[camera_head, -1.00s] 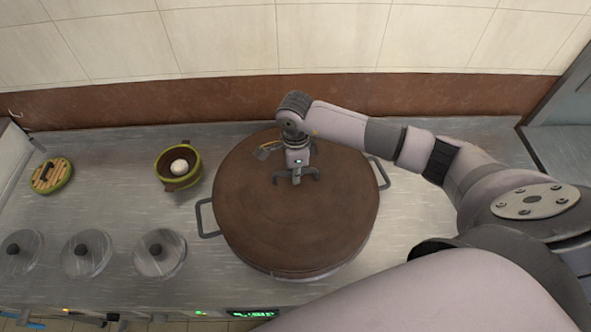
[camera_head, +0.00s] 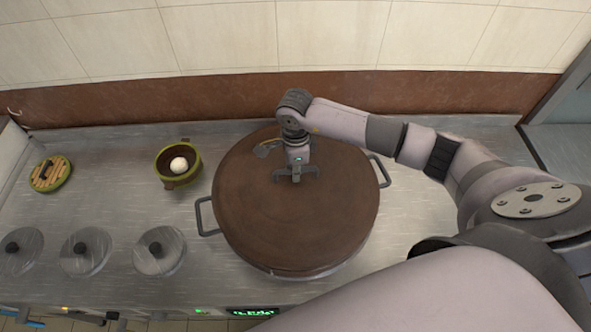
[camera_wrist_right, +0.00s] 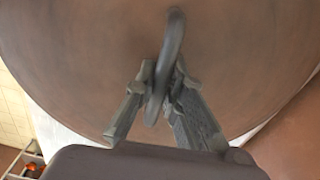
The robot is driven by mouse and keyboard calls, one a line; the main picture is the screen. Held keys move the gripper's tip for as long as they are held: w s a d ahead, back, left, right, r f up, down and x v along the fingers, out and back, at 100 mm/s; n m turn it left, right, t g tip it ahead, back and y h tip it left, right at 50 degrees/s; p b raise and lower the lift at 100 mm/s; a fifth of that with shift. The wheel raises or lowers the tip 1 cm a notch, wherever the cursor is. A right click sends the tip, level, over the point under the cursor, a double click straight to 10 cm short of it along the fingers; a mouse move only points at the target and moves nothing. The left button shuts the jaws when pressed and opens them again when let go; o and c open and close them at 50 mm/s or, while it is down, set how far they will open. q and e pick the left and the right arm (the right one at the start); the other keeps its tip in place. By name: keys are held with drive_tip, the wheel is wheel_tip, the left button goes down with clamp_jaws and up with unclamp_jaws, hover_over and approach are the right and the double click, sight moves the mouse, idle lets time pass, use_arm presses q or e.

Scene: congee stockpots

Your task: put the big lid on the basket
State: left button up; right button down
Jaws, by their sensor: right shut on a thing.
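The big lid (camera_head: 285,235) is a wide, round brown disc. It lies over a large pot with two grey side handles; the pot's mouth is hidden. My right gripper (camera_head: 296,178) is above the lid, behind its middle. In the right wrist view, this gripper (camera_wrist_right: 165,90) is shut on the lid's dark loop handle (camera_wrist_right: 174,45), with a finger on each side. I cannot tell whether the lid is lifted. A small round green-rimmed basket (camera_head: 164,174) stands open left of the pot, with a white bun (camera_head: 179,165) inside. My left gripper is out of view.
A small slatted bamboo lid (camera_head: 57,178) lies at the far left. Several round metal lids with dark knobs (camera_head: 163,262) line the front left of the steel counter (camera_head: 115,190). A tiled wall (camera_head: 230,40) closes the back. Bare counter lies between the bamboo lid and the basket.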

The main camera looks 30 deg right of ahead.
drive_tip(key=shift+r, duration=0.1)
idle(0.7)
drive_tip(key=shift+f+b, duration=0.6)
drive_tip(key=shift+b, duration=0.15)
drive_tip(key=c, duration=1.9)
unclamp_jaws()
drive_tip(key=shift+c, duration=0.2)
drive_tip(key=shift+s, duration=0.1)
drive_tip(key=shift+r+p, duration=3.2)
drive_tip(key=shift+r, duration=2.3)
